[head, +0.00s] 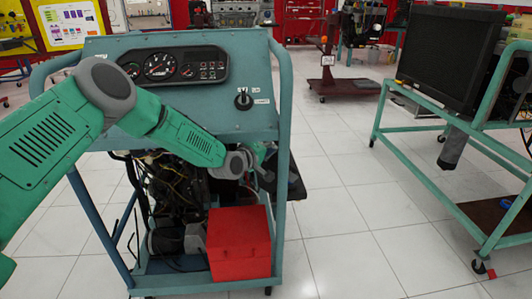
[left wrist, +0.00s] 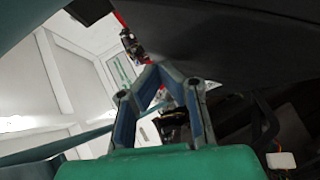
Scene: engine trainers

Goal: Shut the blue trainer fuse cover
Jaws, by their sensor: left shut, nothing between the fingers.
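The blue trainer (head: 245,130) stands at the left centre of the head view, with a gauge panel on its sloped face. My left arm reaches across its front from the left. My left gripper (head: 266,167) is by the trainer's right post, below the panel; its fingers are small and partly hidden there. In the left wrist view the left gripper (left wrist: 163,78) has its fingers drawn together, with nothing held. A dark flat piece (head: 293,184) shows beside the post near the gripper; I cannot tell whether it is the fuse cover. My right gripper is not in view.
A red box (head: 239,245) sits low on the trainer's frame, with engine parts and wires (head: 170,185) behind my arm. A green cart (head: 410,160) with a black screen (head: 450,55) stands at the right. The tiled floor between is clear.

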